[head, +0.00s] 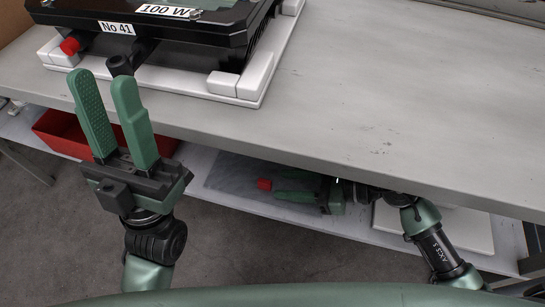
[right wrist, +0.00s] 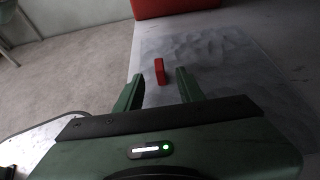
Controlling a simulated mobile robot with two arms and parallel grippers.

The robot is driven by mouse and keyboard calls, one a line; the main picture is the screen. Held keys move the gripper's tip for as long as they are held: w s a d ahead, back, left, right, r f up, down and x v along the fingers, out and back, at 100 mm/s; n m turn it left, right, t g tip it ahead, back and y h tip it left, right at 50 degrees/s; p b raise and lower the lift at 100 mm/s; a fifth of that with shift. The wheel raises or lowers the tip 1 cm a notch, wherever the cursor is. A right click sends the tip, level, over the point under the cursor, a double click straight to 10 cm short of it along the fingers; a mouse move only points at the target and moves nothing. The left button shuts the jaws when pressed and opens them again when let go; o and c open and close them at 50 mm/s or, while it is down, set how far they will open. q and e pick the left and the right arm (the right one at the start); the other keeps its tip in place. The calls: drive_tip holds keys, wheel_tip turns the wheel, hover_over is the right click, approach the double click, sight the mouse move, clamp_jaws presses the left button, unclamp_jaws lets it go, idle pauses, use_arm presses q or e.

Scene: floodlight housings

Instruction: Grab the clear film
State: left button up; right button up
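The clear film (right wrist: 215,62) looks like a wrinkled, see-through sheet lying flat on the lower shelf; it also shows in the head view (head: 228,173) below the table edge. A small red block (right wrist: 159,71) stands on the film and also shows in the head view (head: 264,184). My right gripper (right wrist: 159,76) is open, reaching under the tabletop, with its fingers pointing toward the block and over the film. I cannot tell whether the fingertips touch the film. My left gripper (head: 102,80) is open and empty, raised in front of the table's edge.
A black floodlight housing (head: 190,28) marked "No 41" and "100 W" rests on a white frame (head: 258,80) on the tabletop (head: 400,90). A red bin (head: 62,135) stands on the lower shelf at left, beyond the film. The tabletop overhangs my right arm.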

sight(270, 182)
drive_tip(key=b+x, duration=0.1)
drive_tip(key=x, duration=0.4)
drive_tip(key=shift+w+a+b, duration=0.1)
drive_tip(key=shift+a+b, duration=0.25)
clamp_jaws()
